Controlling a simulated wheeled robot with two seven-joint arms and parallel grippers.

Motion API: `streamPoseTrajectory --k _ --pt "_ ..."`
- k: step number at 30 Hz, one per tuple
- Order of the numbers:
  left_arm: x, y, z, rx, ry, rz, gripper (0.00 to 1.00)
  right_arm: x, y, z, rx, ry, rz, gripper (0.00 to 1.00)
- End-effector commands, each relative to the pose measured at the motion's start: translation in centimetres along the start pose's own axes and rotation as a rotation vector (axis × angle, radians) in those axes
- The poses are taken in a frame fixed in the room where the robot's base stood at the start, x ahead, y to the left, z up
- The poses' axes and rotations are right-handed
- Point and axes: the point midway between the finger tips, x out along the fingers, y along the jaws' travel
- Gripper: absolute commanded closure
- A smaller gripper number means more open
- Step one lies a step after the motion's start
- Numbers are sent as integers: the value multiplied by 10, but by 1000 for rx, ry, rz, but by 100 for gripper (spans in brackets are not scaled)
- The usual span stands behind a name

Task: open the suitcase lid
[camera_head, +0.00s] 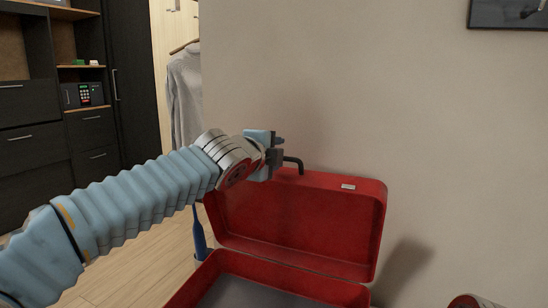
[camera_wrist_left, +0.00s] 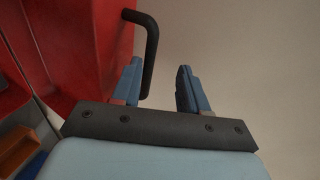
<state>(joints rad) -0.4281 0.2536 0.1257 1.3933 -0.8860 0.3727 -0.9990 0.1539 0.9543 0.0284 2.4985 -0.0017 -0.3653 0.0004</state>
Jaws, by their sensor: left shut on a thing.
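The red suitcase stands open below the wall in the head view. Its lid (camera_head: 300,225) is raised, roughly upright and tilted back, its inner side facing me. The suitcase base (camera_head: 290,276) with a grey floor lies at the bottom of the view, partly cut off. A black handle (camera_head: 293,161) sticks out at the lid's top edge; in the left wrist view the handle (camera_wrist_left: 149,55) runs down between the fingers. My left gripper (camera_head: 277,151) is shut on the handle; it also shows in the left wrist view (camera_wrist_left: 162,88). My right gripper is not in view.
A beige wall (camera_head: 400,100) stands close behind the lid. A dark cabinet (camera_head: 50,120) with shelves and a hanging grey sweater (camera_head: 185,95) are at the back left. A blue object (camera_head: 199,232) stands left of the suitcase. Wooden floor (camera_head: 135,262) is clear at left.

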Motion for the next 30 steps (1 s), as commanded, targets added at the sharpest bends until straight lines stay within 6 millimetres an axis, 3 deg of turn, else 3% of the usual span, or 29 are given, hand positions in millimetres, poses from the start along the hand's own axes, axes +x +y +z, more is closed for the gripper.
streamPoseTrajectory --k 11,30 --pt "-4 -7 0 -1 1 -8 63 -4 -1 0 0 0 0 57" --pt "-12 -55 -1 -1 1 -1 63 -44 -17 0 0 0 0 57"
